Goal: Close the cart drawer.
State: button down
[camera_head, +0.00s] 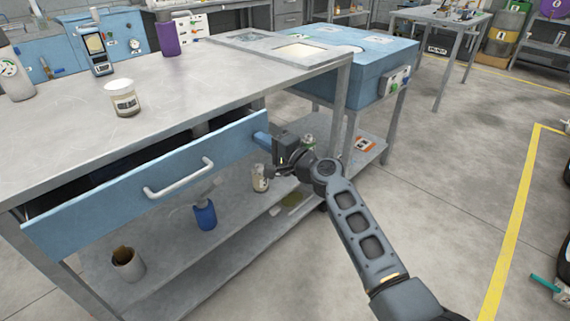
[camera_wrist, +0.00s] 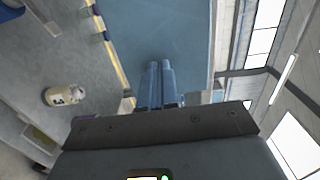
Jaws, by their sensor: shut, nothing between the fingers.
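The cart drawer (camera_head: 150,195) stands open under the table top, with its blue front pulled out toward me. A dark gap shows behind the front. Its pale grey bar handle (camera_head: 180,180) is at the middle of the front. My gripper (camera_head: 261,137) is at the right end of the drawer front, well right of the handle. In the wrist view its two fingers (camera_wrist: 160,70) lie side by side, shut and empty, pointing at a blue panel (camera_wrist: 180,30) that looks like the drawer front. I cannot tell whether the fingertips touch it.
The lower shelf holds a blue bottle (camera_head: 204,214), a brown-filled cup (camera_head: 127,263) and a small jar (camera_head: 260,178). A blue cabinet (camera_head: 375,65) stands behind right.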

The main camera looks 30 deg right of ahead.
aim_at(248, 131)
jog(key=b+x, duration=0.2)
jog(key=x, duration=0.4)
jog(key=shift+s+f+b, duration=0.1)
jog(key=shift+b, duration=0.2)
jog(key=shift+r, duration=0.25)
jog(key=shift+a, duration=0.1)
